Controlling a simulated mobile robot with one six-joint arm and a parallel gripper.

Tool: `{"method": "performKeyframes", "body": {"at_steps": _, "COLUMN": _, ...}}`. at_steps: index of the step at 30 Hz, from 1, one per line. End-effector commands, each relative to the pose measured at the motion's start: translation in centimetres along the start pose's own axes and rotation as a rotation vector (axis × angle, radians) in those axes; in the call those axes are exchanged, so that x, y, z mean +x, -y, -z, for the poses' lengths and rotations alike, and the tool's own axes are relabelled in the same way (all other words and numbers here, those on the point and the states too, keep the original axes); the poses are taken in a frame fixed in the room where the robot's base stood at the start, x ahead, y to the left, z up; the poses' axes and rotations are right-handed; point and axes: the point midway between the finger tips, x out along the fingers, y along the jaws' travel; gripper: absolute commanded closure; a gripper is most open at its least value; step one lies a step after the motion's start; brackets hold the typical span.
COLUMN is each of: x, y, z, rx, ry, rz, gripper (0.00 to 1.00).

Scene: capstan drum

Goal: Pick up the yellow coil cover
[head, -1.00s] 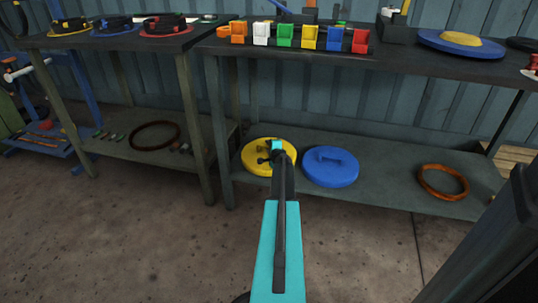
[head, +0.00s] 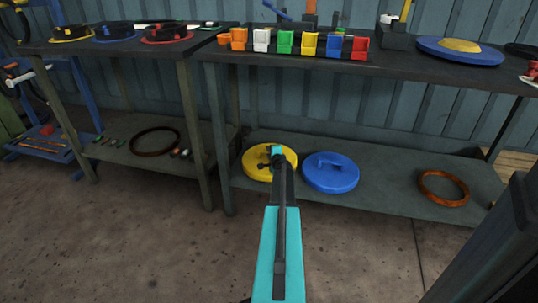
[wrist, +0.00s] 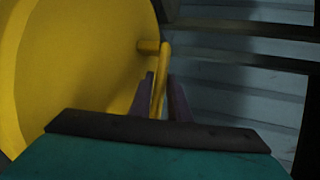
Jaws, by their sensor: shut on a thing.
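The yellow coil cover (head: 254,169) is a round disc at the lower shelf of the right-hand bench, partly hidden behind my arm. In the wrist view the cover (wrist: 80,60) fills the left side, and its yellow bar handle (wrist: 163,75) stands out to the right. My gripper (head: 276,156) is at the cover; in the wrist view its dark fingers (wrist: 160,100) are on either side of the handle, shut on it. I cannot tell whether the cover still touches the shelf.
A blue cover (head: 331,173) lies close to the right on the lower shelf (head: 385,190). A brown ring (head: 443,187) lies further right. The bench top (head: 400,69) overhangs above, and a bench leg (head: 222,150) stands left of the yellow cover.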

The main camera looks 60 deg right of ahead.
Motion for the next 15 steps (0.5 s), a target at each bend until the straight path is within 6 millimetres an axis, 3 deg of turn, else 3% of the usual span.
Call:
{"method": "performKeyframes", "body": {"at_steps": 5, "x": -0.6, "y": 1.5, "z": -0.1, "rx": -0.004, "ry": -0.001, "rz": -0.001, "gripper": 1.00}}
{"method": "performKeyframes", "body": {"at_steps": 15, "x": -2.2, "y": 6.3, "z": -0.7, "rx": -0.001, "ry": -0.001, "rz": 0.001, "gripper": 1.00}}
